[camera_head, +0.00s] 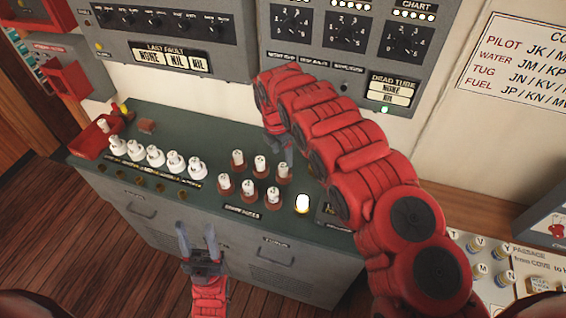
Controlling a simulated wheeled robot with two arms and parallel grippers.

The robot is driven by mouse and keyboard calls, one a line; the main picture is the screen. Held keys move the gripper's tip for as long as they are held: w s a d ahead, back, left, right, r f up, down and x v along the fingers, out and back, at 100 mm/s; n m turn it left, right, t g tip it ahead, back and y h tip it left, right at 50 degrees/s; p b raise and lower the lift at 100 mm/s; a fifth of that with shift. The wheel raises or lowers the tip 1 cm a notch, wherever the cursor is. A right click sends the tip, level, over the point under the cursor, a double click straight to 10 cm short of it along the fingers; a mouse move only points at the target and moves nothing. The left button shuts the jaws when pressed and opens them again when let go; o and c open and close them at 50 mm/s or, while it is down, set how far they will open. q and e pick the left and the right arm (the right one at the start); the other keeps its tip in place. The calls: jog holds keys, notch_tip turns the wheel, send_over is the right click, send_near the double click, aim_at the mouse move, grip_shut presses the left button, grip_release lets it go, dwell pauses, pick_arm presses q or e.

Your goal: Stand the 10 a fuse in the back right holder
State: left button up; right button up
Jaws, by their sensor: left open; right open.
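A group of several red-brown holders stands on the dark green cabinet top, each with a white fuse upright in it. The back right holder (284,179) has a white fuse (284,168) in it; its rating is too small to read. My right gripper (279,154) is open just above and behind that fuse, partly hidden by my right arm. I cannot tell whether its fingers touch the fuse. My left gripper (196,229) is open and empty in front of the cabinet, apart from the fuses.
A row of white ceramic pieces (155,156) stands left of the holders. A red tray (91,139) with small items is at the far left, beside a brown block (147,126). A lit white dome (302,203) is right of the holders. Wall panels (165,30) rise behind.

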aim_at(280, 168)
notch_tip(280, 168, up, 6)
jog(key=shift+s+a+b, duration=0.25)
jog(key=shift+b, duration=0.05)
dwell(0.3)
